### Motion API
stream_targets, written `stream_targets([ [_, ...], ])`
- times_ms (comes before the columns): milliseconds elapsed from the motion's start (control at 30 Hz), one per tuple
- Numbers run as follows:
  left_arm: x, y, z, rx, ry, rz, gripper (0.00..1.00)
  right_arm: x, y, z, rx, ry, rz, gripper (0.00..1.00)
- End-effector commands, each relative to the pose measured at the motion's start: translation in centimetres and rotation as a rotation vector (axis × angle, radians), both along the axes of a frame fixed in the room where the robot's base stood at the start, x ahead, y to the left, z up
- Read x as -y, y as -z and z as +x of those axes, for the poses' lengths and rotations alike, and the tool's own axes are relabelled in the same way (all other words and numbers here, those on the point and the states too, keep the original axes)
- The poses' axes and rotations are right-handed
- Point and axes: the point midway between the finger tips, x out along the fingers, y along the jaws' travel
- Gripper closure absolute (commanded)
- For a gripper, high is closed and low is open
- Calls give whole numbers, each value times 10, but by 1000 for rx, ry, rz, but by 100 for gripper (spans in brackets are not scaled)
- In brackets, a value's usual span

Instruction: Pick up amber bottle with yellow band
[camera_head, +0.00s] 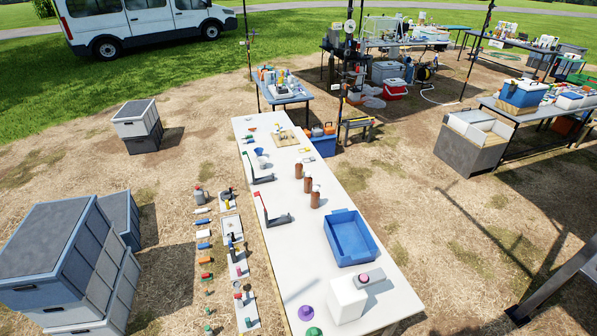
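Three amber bottles stand upright in a slanting row on the long white table, right of its middle. They are the far bottle (298,171), the middle bottle (308,185) and the near bottle (315,199). They are too small here for me to tell which one has a yellow band. Neither of my grippers is in view, and nothing is seen touching the bottles.
The white table (290,235) bears a blue tray (350,238) and a white box (346,299) nearer me. Stacked crates (60,255) stand at left. Clear tabletop surrounds the bottles.

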Motion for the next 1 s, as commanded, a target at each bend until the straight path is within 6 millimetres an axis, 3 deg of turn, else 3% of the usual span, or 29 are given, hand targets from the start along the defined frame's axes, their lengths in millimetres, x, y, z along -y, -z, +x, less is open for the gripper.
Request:
stream_targets([
  [267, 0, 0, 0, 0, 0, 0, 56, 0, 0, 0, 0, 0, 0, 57],
  [567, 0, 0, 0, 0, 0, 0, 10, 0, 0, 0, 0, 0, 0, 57],
  [1000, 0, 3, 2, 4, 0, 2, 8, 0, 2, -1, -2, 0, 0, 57],
])
